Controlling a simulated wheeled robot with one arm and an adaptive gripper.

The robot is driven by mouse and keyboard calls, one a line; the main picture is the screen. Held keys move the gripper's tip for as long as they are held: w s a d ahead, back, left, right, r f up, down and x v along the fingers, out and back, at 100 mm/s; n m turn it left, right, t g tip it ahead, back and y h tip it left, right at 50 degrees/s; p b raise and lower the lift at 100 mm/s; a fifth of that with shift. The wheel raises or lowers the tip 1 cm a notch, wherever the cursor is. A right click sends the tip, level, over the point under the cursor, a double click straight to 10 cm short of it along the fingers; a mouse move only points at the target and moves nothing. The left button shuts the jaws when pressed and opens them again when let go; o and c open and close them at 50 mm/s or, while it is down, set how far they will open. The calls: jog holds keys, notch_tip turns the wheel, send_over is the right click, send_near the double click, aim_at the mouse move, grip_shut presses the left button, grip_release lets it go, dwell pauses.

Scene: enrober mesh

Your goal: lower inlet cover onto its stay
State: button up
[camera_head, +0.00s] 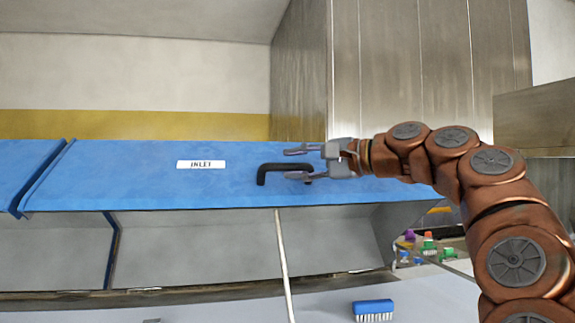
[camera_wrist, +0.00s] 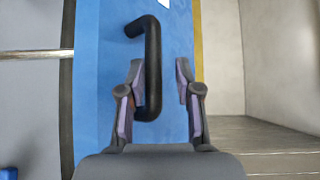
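The inlet cover (camera_head: 130,175) is a blue panel with a white INLET label (camera_head: 200,164), raised over an open grey space. Its black bar handle (camera_head: 262,176) also shows in the wrist view (camera_wrist: 153,50). A thin pale rod, seemingly the stay (camera_head: 283,260), runs from the cover's lower edge downward; it also shows in the wrist view (camera_wrist: 38,54). My gripper (camera_head: 289,163) is at the handle's right end. In the wrist view its fingers (camera_wrist: 160,75) are apart, with one end of the handle between them, nearer the left finger. Contact cannot be told.
A second blue cover (camera_head: 22,170) adjoins at left. A blue brush (camera_head: 373,310) lies on the grey surface in front. Several small coloured bottles (camera_head: 428,243) stand at lower right. A tall metal cabinet (camera_head: 400,70) rises behind my arm.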

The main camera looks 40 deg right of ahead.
jog(key=v, duration=0.9)
jog(key=shift+s, duration=0.3)
jog(key=shift+r, duration=0.1)
